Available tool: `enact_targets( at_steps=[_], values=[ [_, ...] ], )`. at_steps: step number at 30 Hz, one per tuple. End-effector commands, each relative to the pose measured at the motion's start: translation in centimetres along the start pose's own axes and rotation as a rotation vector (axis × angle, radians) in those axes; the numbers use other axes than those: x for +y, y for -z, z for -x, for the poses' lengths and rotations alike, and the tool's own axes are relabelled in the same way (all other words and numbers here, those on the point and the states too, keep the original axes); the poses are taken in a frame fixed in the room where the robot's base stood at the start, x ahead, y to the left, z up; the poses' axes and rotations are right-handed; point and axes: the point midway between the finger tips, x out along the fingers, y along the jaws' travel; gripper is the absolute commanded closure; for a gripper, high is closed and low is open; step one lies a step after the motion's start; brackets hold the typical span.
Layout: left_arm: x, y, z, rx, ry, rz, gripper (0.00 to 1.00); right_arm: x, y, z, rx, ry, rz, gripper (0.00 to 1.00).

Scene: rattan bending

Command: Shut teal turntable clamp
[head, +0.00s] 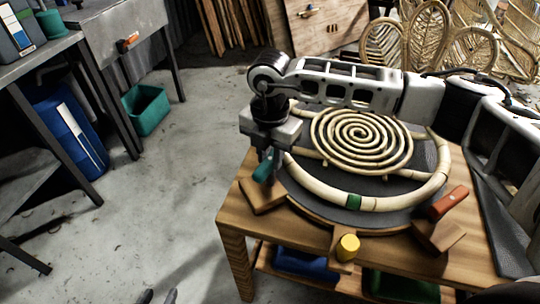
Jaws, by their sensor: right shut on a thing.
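The teal turntable clamp (263,172) is at the left edge of the round dark turntable (375,217), by a wooden block (262,196). My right gripper (266,160) reaches across from the right and is shut on the teal clamp's handle. The fingers hide part of the clamp, and I cannot tell its exact angle. My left gripper (158,297) shows only as two dark fingertips at the bottom edge, apart, with nothing visible between them.
A rattan ring (405,201) and spiral (357,138) lie on the turntable. A red-orange clamp (448,202) and a yellow one (347,247) sit at its rim. The wooden table (240,235) has open floor to its left.

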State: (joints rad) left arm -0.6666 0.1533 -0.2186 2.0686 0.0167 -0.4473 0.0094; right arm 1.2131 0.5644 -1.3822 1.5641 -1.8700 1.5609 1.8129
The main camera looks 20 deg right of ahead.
Motion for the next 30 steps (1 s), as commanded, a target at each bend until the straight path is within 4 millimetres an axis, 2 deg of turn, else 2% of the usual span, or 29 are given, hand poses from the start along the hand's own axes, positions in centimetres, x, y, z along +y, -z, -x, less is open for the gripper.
enact_targets(
  at_steps=[15, 30],
  values=[
    [0.08, -0.04, -0.10, 0.002, -0.003, 0.002, 0.64, 0.06, -0.10, 0.18, -0.003, -0.003, -0.419, 0.99],
    [0.13, -0.04, -0.16, 0.001, -0.002, 0.006, 0.64, 0.09, -0.13, 0.22, -0.003, -0.004, -0.554, 0.99]
  ],
)
